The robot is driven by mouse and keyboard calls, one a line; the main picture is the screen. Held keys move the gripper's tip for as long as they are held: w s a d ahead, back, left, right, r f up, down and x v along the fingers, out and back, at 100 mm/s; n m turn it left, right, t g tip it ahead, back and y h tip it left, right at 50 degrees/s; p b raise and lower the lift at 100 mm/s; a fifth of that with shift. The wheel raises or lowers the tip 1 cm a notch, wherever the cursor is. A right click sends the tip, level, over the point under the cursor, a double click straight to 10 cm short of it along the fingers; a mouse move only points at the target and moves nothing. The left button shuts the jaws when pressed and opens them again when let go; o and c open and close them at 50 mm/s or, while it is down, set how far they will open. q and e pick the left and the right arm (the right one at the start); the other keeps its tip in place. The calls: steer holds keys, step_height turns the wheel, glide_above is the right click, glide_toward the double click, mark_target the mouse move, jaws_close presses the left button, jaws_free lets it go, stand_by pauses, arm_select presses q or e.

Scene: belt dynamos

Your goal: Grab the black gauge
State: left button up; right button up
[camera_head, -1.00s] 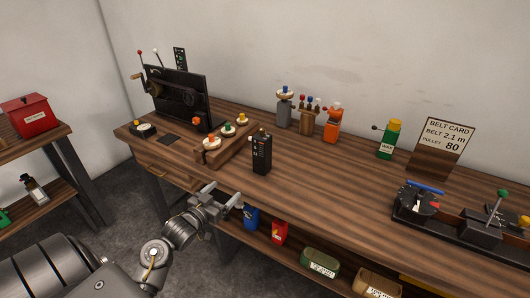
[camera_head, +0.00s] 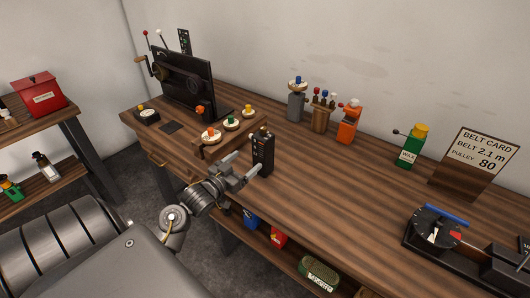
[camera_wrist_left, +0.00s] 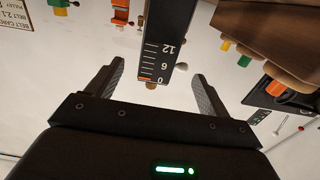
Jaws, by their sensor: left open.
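The black gauge (camera_head: 264,150) is a tall, narrow block standing upright near the front edge of the bench. In the left wrist view the gauge (camera_wrist_left: 165,40) shows a white scale marked 12, 6 and 0, with an orange mark at the zero. My left gripper (camera_head: 243,166) is open, just to the left of the gauge, its fingers pointing at it. In the left wrist view the gauge appears between the two open fingers (camera_wrist_left: 158,75), with a gap on each side. I cannot tell whether the fingertips reach past its near face. My right gripper is not in view.
A wooden rack (camera_head: 226,133) with several coloured-knob dials stands left of the gauge, near the gripper. A black panel machine (camera_head: 186,80) is behind it. Bench space right of the gauge is clear.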

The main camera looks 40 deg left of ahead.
mark_target(258, 152)
arm_select(q)
steer(key=w, duration=0.3)
steer(key=shift+d+r+p, duration=0.15)
steer(key=shift+r+p, duration=0.1)
steer(key=shift+p, duration=0.05)
steer(key=shift+w+f, duration=0.25)
steer(key=shift+w, duration=0.9)
steer(key=shift+w+r+p, duration=0.15)
steer(key=shift+w+p, duration=0.05)
steer(key=shift+p, duration=0.2)
steer(key=w+p, duration=0.1)
steer(key=w, duration=0.2)
steer(key=shift+w+p, duration=0.3)
steer(key=shift+w, duration=0.1)
steer(key=shift+w+f, duration=0.2)
steer(key=shift+w, duration=0.3)
steer(key=shift+s, duration=0.1)
steer(key=shift+c, duration=0.8)
steer(key=c, duration=1.2)
steer(key=shift+a, duration=0.2)
steer(key=shift+c, duration=0.5)
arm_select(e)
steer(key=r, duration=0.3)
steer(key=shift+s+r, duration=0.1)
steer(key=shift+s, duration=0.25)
